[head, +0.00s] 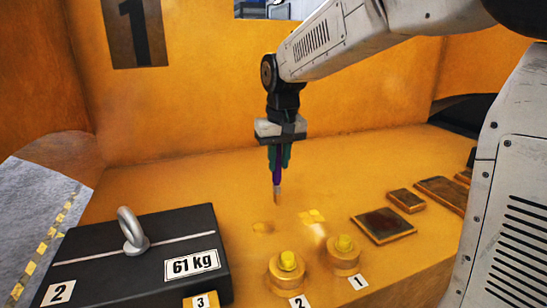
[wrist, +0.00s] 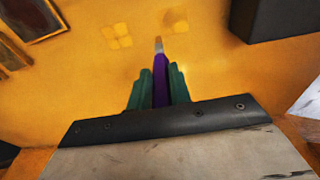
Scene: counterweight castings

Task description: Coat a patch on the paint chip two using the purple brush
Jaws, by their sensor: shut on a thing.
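My gripper (head: 279,164) is shut on the purple brush (head: 278,172), which points down in the head view. Its pale tip hangs over the orange surface; I cannot tell whether it touches. In the wrist view, the brush (wrist: 160,80) stands between the green fingers of my gripper (wrist: 158,72). Two small flat yellowish patches lie near the brush in the head view: a left patch (head: 263,227) and a brighter right patch (head: 312,216). I cannot tell which thing is paint chip two.
A black 61 kg block (head: 90,262) with a ring stands front left. Two round yellow-topped fittings stand at the front, by label 2 (head: 299,303) and label 1 (head: 358,282). Dark flat plates (head: 383,226) lie to the right. An orange wall (head: 200,100) rises behind.

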